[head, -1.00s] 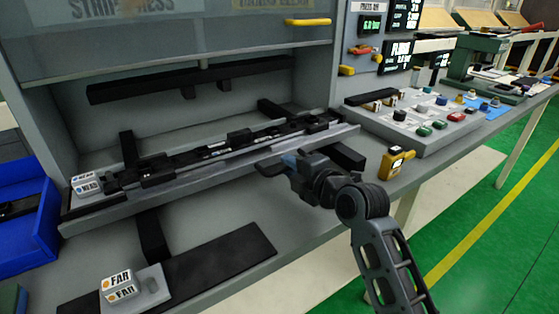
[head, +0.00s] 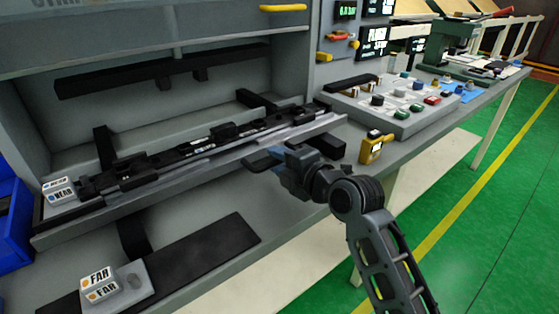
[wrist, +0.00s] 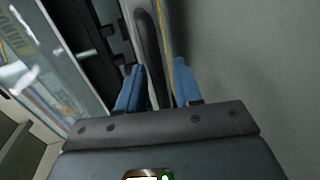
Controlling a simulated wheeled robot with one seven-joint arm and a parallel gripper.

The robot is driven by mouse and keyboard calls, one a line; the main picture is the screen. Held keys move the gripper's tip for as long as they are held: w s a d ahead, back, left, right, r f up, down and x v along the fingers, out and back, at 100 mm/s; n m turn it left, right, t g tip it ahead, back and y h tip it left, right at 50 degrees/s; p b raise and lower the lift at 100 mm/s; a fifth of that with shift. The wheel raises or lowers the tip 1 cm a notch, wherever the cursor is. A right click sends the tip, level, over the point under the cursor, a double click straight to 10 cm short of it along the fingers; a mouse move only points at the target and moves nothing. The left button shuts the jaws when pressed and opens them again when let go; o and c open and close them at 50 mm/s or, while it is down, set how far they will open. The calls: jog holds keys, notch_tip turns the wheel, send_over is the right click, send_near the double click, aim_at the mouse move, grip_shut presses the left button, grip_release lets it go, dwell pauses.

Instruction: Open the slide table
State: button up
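The slide table (head: 214,166) is a long grey tray in the machine opening, slanting across the head view. A long black trim part lies along it. A dark rounded bar, apparently its handle, shows at its front edge in the wrist view (wrist: 149,45). My gripper (head: 270,158) is at the front edge, right of the tray's middle. In the wrist view its two blue fingers (wrist: 157,88) stand apart, one on each side of the bar and a grey edge. I cannot tell whether they touch it.
A NEAR block (head: 58,189) sits at the tray's left end. A FAR block (head: 99,284) sits on the front deck beside a black strip (head: 205,250). A yellow device (head: 373,148) and button panel (head: 405,110) are right. A blue bin (head: 14,225) is left.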

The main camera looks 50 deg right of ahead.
jog(key=shift+s, duration=0.1)
jog(key=b+v, duration=0.1)
jog(key=v, duration=0.6)
jog(key=shift+s+a, duration=0.15)
jog(key=shift+s, duration=0.15)
dwell(0.3)
